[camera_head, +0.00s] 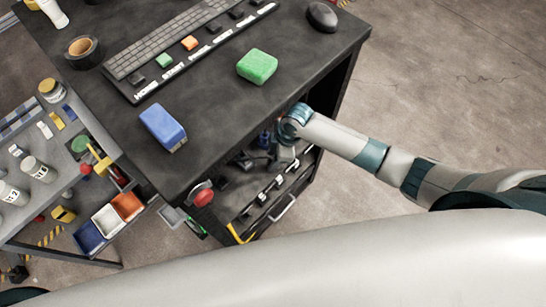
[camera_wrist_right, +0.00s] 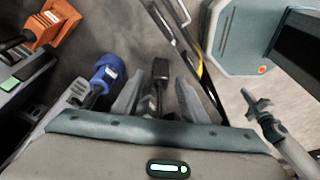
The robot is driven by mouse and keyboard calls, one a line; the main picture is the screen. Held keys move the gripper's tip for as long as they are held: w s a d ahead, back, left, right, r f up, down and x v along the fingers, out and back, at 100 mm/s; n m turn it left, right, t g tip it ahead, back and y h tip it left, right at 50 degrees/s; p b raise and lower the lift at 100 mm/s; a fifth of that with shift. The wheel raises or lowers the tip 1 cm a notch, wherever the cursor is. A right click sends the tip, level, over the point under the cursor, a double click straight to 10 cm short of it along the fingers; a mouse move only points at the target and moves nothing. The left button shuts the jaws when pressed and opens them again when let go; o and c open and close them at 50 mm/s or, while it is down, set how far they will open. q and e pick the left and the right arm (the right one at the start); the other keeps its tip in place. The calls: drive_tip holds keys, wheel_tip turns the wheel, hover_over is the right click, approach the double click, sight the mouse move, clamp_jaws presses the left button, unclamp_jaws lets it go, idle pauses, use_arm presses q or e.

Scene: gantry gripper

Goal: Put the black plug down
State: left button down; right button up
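My right gripper (camera_head: 285,155) reaches into the open drawer (camera_head: 298,180) below the dark table top. In the right wrist view its two grey fingers (camera_wrist_right: 158,92) stand apart. The black plug (camera_wrist_right: 161,71) lies between the fingers, with a narrow gap visible on each side of it. Its lower part is partly hidden by the gripper body.
A blue plug (camera_wrist_right: 104,76) lies left of the fingers, and an orange plug (camera_wrist_right: 52,22) lies further left. A side cart (camera_head: 60,150) stands left.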

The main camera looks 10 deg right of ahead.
drive_tip(key=shift+r, duration=0.15)
drive_tip(key=b+v, duration=0.2)
drive_tip(key=v, duration=0.3)
drive_tip(key=s+d+b, duration=0.2)
drive_tip(key=d+b, duration=0.1)
drive_tip(key=d, duration=0.8)
drive_tip(key=shift+s+d, duration=0.15)
drive_tip(key=shift+d, duration=0.2)
drive_tip(key=shift+a, duration=0.1)
